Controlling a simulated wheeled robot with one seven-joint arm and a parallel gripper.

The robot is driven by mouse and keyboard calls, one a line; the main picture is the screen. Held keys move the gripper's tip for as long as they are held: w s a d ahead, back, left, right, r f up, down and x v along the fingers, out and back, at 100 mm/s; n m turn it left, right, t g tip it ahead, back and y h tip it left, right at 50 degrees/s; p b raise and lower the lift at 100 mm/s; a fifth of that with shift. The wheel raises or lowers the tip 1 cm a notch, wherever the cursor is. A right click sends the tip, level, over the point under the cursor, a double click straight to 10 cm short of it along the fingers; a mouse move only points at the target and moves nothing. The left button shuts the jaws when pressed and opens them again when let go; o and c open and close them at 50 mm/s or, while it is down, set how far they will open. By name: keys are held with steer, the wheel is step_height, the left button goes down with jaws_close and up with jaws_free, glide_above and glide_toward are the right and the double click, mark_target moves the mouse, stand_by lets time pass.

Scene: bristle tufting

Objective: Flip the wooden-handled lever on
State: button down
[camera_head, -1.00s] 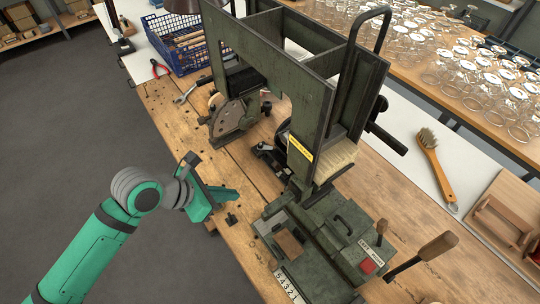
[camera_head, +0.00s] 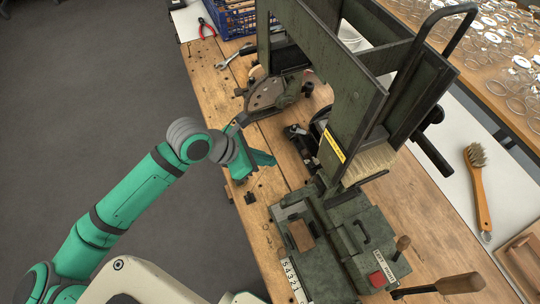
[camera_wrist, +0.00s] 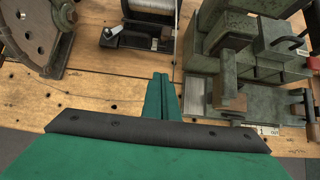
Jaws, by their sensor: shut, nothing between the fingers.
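The wooden-handled lever (camera_head: 440,286) sticks out at the lower right of the dark green machine (camera_head: 352,240) in the head view. Its thick handle lies low and points right. A smaller wooden knob (camera_head: 402,243) stands behind it, near a red button (camera_head: 377,280) and a label. My gripper (camera_head: 270,160) is green, on the machine's left side over the bench, well apart from the lever. In the wrist view my gripper (camera_wrist: 161,78) has its fingers together, with nothing between them. A wooden block (camera_wrist: 234,97) on the machine shows to its right.
The machine's tall frame (camera_head: 345,110) stands between my gripper and the back right. A brush (camera_head: 478,185) lies on the white strip at right, with many glasses beyond. A blue crate (camera_head: 232,15), red pliers (camera_head: 206,27) and a wrench (camera_head: 235,55) lie at the back. The floor at left is clear.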

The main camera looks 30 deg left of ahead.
mark_target(310, 158)
steer(key=w+d+f, duration=0.4)
steer(key=w+d, duration=0.1)
steer(key=w, duration=0.1)
steer(key=shift+w, duration=0.35)
steer(key=shift+d+r, duration=0.1)
steer(key=shift+r, duration=0.05)
